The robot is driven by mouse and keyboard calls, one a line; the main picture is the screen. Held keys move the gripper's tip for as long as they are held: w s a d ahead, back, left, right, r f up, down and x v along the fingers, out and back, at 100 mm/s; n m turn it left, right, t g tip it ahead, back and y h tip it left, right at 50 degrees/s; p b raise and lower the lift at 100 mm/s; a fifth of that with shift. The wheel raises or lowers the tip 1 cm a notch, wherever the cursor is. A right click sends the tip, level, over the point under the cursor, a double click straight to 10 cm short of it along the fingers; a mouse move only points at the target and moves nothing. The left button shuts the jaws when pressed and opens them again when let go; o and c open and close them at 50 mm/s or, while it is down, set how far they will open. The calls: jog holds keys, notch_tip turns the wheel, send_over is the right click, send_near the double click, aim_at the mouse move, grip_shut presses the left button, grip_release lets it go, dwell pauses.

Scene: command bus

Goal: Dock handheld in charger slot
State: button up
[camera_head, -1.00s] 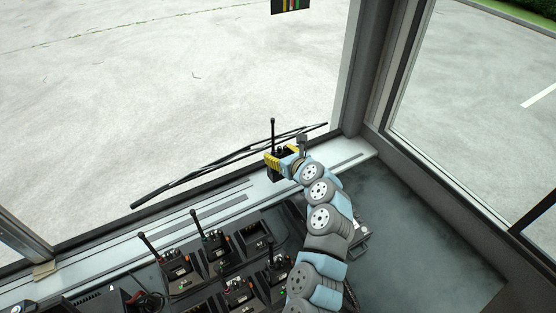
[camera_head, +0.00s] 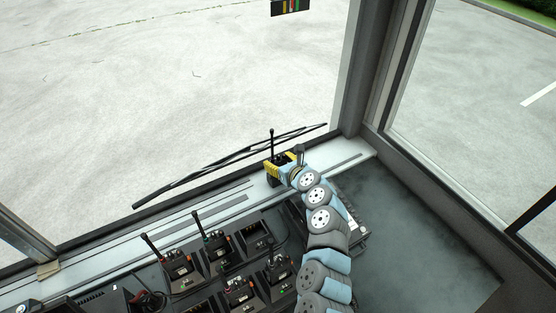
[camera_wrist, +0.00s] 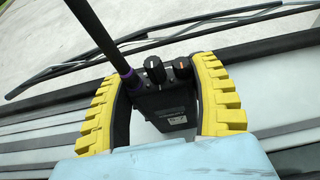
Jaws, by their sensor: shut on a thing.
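My gripper (camera_head: 281,166) is shut on a black handheld radio, with its yellow padded fingers on either side of it. In the wrist view the handheld radio (camera_wrist: 170,107) shows its two top knobs, a dark label face and a thick antenna with a purple ring at its base. In the head view the antenna (camera_head: 271,143) points up, by the windscreen ledge. The charger bank is at lower left of my gripper. One charger slot (camera_head: 255,238) there looks empty. The lower part of the held radio is hidden.
Other handhelds stand in chargers: one at the left (camera_head: 177,264), one beside it (camera_head: 216,246), and two nearer ones (camera_head: 240,290) (camera_head: 278,269). The windscreen ledge (camera_head: 215,208) runs behind them. A wiper (camera_head: 225,165) lies beyond the glass. Dark floor at right is clear.

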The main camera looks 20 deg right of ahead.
jog(key=shift+f, duration=0.1)
jog(key=o, duration=1.3)
jog(key=shift+c, duration=0.2)
jog(key=shift+f+b, duration=0.2)
jog(key=shift+b, duration=0.4)
jog(key=shift+s+r, duration=0.1)
jog(key=shift+r, duration=0.15)
jog(key=shift+s+d+r, duration=0.1)
jog(key=shift+s+r, duration=0.15)
jog(key=shift+s, duration=0.15)
jog(key=shift+s+d+r+b, duration=0.15)
jog(key=shift+s+b, duration=0.05)
jog(key=shift+s, duration=0.75)
jog(key=shift+s+d+r+b, duration=0.1)
jog(key=shift+s+r+b, duration=0.1)
jog(key=shift+s, duration=0.75)
jog(key=b+v, duration=0.2)
jog(key=v, duration=1)
jog(key=shift+s, duration=0.2)
jog(key=shift+s+d, duration=0.1)
